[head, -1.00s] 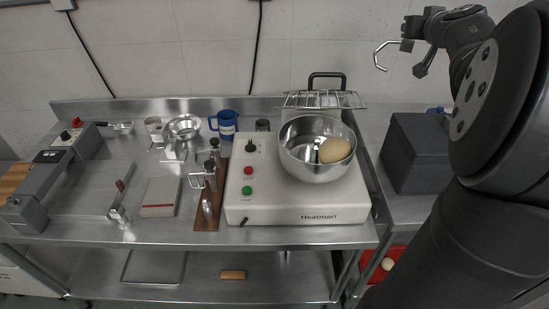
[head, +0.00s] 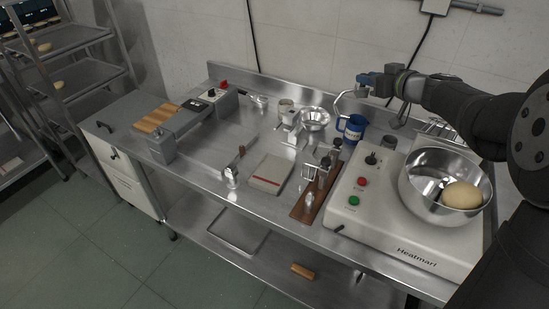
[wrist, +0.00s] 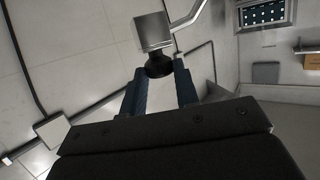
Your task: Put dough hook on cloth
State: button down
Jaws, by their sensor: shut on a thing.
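My gripper (head: 371,80) is raised over the back of the steel table, in front of the wall. It is shut on the dough hook (head: 337,101), a bent metal rod that points left in the head view. In the wrist view the hook's square metal block (wrist: 153,32) and dark end sit between the blue fingers (wrist: 159,84). The cloth (head: 269,172) appears to be the flat, pale folded piece with a red stripe, lying mid-table. It is bare, and the hook is well above and behind it.
A wooden tool stand (head: 303,208) with upright metal tools is right of the cloth. A heating unit (head: 400,236) carries a steel bowl (head: 417,194) with dough. A blue mug (head: 354,128) and a strainer (head: 315,117) stand behind. Bare tabletop (head: 205,155) lies left of the cloth.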

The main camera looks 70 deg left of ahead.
jog(key=s+a+f+n+g, duration=0.1)
jog(key=s+a+f, duration=0.3)
jog(key=s+f, duration=0.6)
jog(key=s+a+f+n+g+h, duration=0.1)
jog(key=s+a+f+g, duration=0.1)
jog(key=s+f, duration=0.8)
jog(key=shift+s+a+f+n, duration=0.35)
jog(key=shift+a+f, duration=0.5)
jog(key=shift+f, duration=0.8)
jog(key=shift+f, duration=0.2)
jog(key=c, duration=1.1)
grip_release()
jog(key=shift+r, duration=0.1)
jog(key=v, duration=1.2)
